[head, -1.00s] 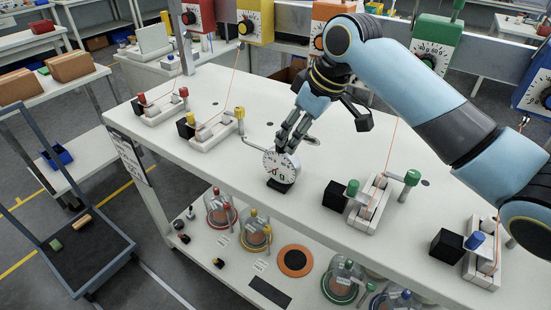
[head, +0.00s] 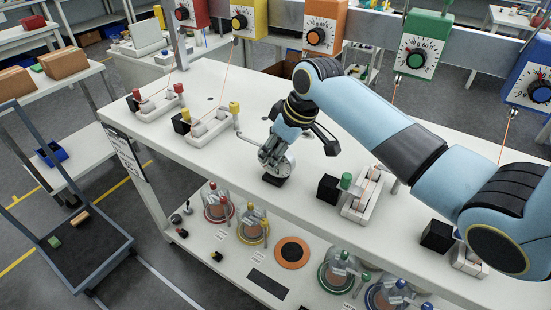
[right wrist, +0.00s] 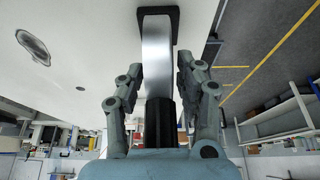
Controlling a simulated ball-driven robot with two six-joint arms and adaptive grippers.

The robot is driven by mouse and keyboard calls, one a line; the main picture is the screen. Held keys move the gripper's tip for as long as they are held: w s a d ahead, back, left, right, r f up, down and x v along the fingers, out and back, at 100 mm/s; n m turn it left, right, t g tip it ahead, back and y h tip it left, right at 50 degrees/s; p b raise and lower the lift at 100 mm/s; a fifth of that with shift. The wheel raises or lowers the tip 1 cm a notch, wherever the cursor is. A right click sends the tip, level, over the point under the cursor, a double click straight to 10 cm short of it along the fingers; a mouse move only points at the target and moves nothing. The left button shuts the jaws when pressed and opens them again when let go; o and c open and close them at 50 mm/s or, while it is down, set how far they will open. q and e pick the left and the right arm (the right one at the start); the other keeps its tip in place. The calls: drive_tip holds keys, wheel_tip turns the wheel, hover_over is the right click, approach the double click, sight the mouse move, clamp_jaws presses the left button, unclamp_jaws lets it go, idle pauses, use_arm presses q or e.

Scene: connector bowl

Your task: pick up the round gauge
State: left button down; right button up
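The round gauge (head: 287,166) has a white dial and stands upright on a black base on the white bench, near its front edge. My right gripper (head: 271,158) reaches down over it and hides much of the dial. In the right wrist view the gauge (right wrist: 157,55) shows edge-on as a light band between the two fingers of my right gripper (right wrist: 158,75). The fingers are apart, one on each side, with a clear gap at the right finger. The left one looks close; contact cannot be told. My left gripper is out of view.
Clamp fixtures with red, yellow and green knobs stand on the bench; the green one (head: 362,196) is right of the gauge, beside a black block (head: 329,189). A thin bent rod (head: 252,139) lies behind the gauge. Glass domes (head: 252,228) stand on the lower shelf.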

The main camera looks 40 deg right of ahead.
clamp_jaws()
